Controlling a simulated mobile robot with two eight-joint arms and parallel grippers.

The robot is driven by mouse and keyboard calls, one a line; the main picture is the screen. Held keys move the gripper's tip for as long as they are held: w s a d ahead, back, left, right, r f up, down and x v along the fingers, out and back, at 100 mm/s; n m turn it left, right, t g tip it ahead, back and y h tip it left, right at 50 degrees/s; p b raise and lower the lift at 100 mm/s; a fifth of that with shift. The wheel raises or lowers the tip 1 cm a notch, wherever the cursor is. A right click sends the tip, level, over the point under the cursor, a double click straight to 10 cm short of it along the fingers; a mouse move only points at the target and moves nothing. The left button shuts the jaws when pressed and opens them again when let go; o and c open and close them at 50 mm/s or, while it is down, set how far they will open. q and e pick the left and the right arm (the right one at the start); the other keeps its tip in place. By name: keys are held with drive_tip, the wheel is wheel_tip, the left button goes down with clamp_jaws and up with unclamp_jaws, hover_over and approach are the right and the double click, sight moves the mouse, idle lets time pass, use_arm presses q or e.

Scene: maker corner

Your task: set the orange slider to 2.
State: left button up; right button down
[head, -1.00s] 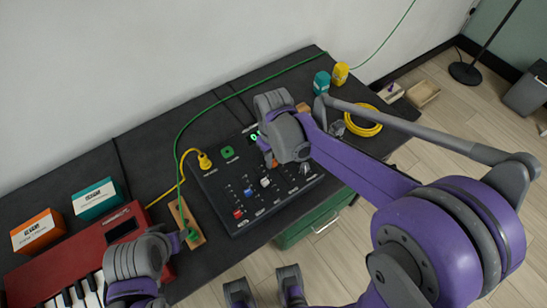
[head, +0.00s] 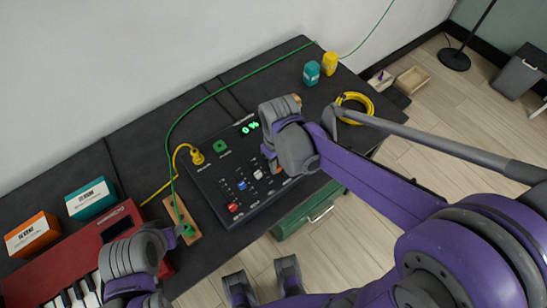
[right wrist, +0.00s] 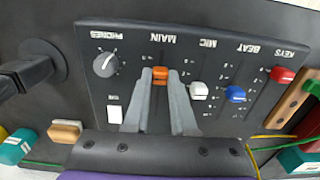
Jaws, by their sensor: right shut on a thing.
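The orange slider (right wrist: 160,73) sits in the MAIN slot of the black mixer (right wrist: 205,50) in the right wrist view, closer to the label end than the white slider (right wrist: 199,91) and blue slider (right wrist: 235,94). My right gripper (right wrist: 160,78) is shut on its cap. The scale marks beside the slot are too small to read.
A red slider (right wrist: 282,75) and a PHONES knob (right wrist: 106,62) flank the others. A green display (head: 249,128) is lit. A red keyboard (head: 110,230), yellow cable coil (head: 355,107), teal bottle (head: 312,72) and yellow bottle (head: 330,63) stand around. A green cable (head: 230,85) crosses behind.

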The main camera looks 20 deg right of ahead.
drive_tip(key=c, duration=0.7)
unclamp_jaws()
wheel_tip(320, 180, up, 11)
drive_tip(key=shift+f+p, duration=0.1)
drive_tip(key=shift+p, duration=0.65)
drive_tip(key=m+t+p, duration=0.3)
drive_tip(key=t+p, duration=0.1)
drive_tip(key=t, duration=0.1)
approach(278, 167)
drive_tip(key=s+d+r, duration=0.3)
drive_tip(key=s+d, duration=0.1)
drive_tip(key=shift+s+d+f+m, duration=0.25)
drive_tip(key=shift+s+f+m, duration=0.1)
drive_tip(key=shift+s+m, duration=0.15)
